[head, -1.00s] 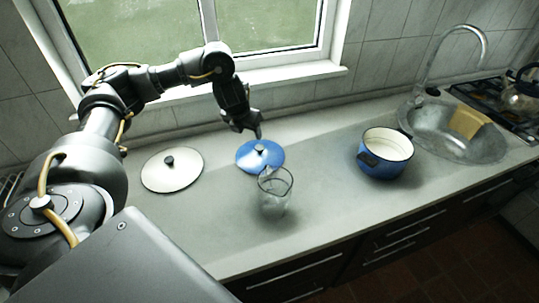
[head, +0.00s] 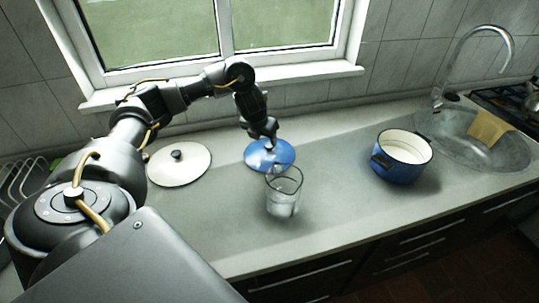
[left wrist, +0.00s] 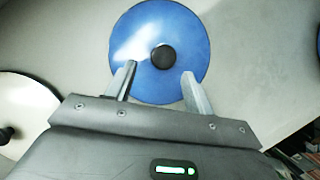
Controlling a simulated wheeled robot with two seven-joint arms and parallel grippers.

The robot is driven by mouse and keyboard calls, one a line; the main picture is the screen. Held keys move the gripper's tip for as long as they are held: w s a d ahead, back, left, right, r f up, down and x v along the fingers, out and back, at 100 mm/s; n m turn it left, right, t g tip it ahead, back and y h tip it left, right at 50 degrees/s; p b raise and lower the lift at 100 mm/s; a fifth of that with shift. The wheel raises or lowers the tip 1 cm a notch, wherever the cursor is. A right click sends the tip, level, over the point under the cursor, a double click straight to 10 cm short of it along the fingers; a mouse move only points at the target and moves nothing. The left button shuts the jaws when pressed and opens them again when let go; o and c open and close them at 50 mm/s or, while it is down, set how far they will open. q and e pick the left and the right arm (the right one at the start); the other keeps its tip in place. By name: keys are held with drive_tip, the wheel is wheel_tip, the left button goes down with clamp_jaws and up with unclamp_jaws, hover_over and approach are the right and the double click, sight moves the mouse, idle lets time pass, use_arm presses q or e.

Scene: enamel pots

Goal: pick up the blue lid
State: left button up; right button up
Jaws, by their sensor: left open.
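The blue lid (head: 283,155) lies flat on the grey counter, behind a glass jug. It also shows in the left wrist view (left wrist: 190,35), with its dark round knob (left wrist: 163,57) in the middle. My left gripper (head: 268,143) is above the lid. In the left wrist view its two fingers (left wrist: 158,78) are apart, with the knob just beyond the gap between the tips. Nothing is held. In the head view the gripper hides part of the lid and its knob. My right gripper is not in view.
A glass jug (head: 283,198) stands just in front of the blue lid. A white lid (head: 190,172) with a dark knob lies to the left. A blue pot (head: 398,170) stands to the right, before the sink (head: 510,150). The counter between jug and pot is clear.

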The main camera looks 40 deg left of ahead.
sight(269, 145)
use_arm(q)
drive_tip(key=b+x, duration=0.1)
drive_tip(key=x, duration=0.3)
drive_tip(key=shift+w+d, duration=0.15)
drive_tip(key=shift+d, duration=0.05)
drive_tip(key=shift+w+a+f+b, duration=0.1)
drive_tip(key=shift+w+f+b, duration=0.2)
drive_tip(key=shift+f, duration=0.2)
drive_tip(key=shift+s+r, duration=0.1)
drive_tip(key=shift+r, duration=0.05)
drive_tip(key=shift+c, duration=0.4)
drive_tip(key=c, duration=0.8)
